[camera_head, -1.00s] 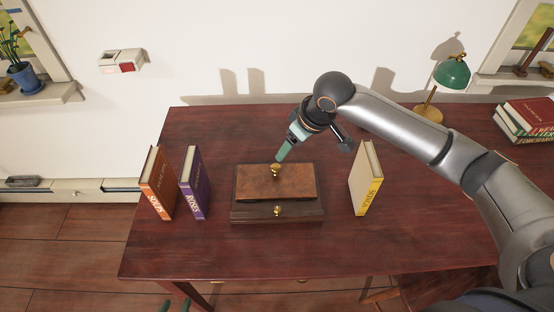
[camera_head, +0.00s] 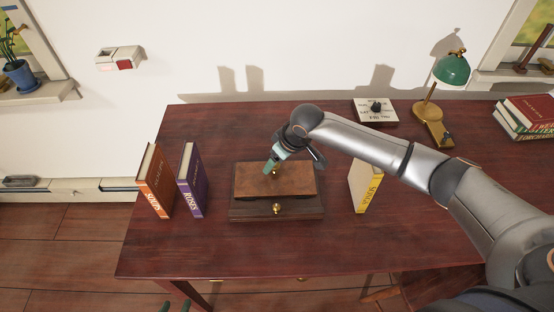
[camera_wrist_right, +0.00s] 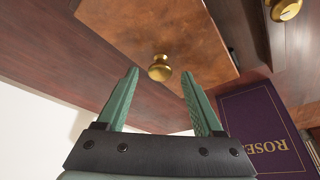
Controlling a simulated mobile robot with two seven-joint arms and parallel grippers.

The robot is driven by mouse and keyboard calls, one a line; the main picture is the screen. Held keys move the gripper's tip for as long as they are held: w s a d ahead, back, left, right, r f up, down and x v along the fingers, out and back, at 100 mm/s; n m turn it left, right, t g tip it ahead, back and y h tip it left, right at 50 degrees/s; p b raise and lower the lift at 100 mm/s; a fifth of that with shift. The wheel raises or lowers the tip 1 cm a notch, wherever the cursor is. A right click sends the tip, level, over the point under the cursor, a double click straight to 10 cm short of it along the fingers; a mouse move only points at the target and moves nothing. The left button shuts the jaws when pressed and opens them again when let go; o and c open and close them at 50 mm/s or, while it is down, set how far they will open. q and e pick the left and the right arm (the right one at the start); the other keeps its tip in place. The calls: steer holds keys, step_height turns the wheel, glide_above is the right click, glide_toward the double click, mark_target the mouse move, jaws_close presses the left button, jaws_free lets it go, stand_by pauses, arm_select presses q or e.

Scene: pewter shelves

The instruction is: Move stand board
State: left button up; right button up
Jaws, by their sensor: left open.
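The stand board, a brown board (camera_head: 300,181) with a brass knob (camera_head: 276,171), rests on a dark wooden base (camera_head: 245,212) on the desk. The base has a second knob on its front. My right gripper (camera_head: 269,168) is over the board, beside its knob. In the right wrist view, the fingers of my right gripper (camera_wrist_right: 160,73) are apart; the knob (camera_wrist_right: 160,68) shows between their tips, with the board (camera_wrist_right: 190,30) behind. I cannot tell whether they touch the knob.
An orange book (camera_head: 154,180) and a purple book (camera_head: 190,180) stand left of the base. A yellow-spined book (camera_head: 366,188) stands right of it, below my arm. A sign (camera_head: 376,111), a green lamp (camera_head: 452,70) and stacked books (camera_head: 527,117) are farther right. The desk's front (camera_head: 230,250) is clear.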

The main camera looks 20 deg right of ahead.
jaws_close()
stand_by(0.3)
stand_by(1.0)
